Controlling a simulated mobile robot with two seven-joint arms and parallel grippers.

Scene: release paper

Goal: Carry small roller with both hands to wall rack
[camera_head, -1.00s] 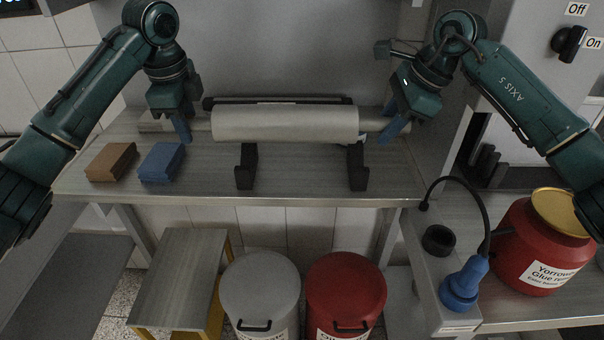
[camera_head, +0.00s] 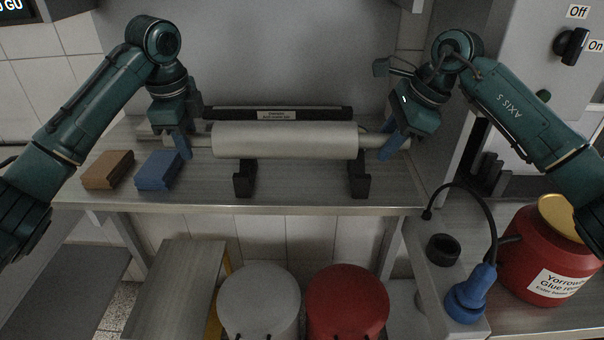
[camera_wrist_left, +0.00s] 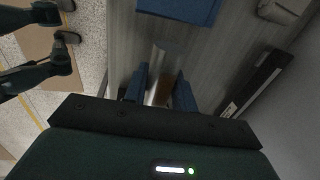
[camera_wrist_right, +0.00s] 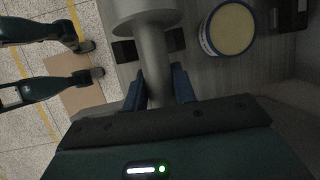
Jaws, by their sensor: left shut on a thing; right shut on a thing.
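The small roller (camera_head: 285,140) is a grey cylinder with a thinner shaft at each end. It lies level across the picture, above or in two black stands (camera_head: 245,180) (camera_head: 360,182); whether it touches them I cannot tell. My left gripper (camera_head: 183,147) is shut on its left shaft, which also shows between the fingers in the left wrist view (camera_wrist_left: 156,90). My right gripper (camera_head: 391,147) is shut on its right shaft, seen in the right wrist view (camera_wrist_right: 155,65). A black bar with a label (camera_head: 277,114) lies behind the roller; I cannot tell whether it belongs to the wall rack.
A brown block (camera_head: 108,170) and a blue block (camera_head: 158,170) sit on the bench (camera_head: 300,197) at left. A grey drum (camera_head: 258,300) and a red drum (camera_head: 347,300) stand below.

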